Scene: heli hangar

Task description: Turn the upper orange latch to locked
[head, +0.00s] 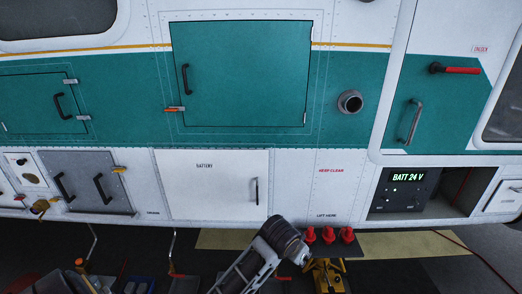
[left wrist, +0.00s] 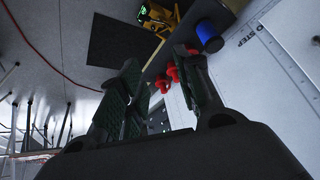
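The orange latch (head: 174,109) is at the lower left edge of the large teal hatch (head: 247,73) in the head view. Its small bar lies roughly level, with a dark part at its left end. My left gripper (left wrist: 160,60) shows in the left wrist view with its two dark fingers apart and nothing between them. In the head view my left arm comes up at the bottom centre, well below the latch; the fingers cannot be made out there. The latch is not seen in the left wrist view. My right gripper is in neither view.
A white battery door (head: 212,184) and a grey door (head: 88,182) with a yellow-orange catch (head: 118,169) lie below the hatch. Red cones (head: 328,235) stand on a dark platform by my arm. A red-handled lever (head: 455,70) is at right. The space before the hatch is clear.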

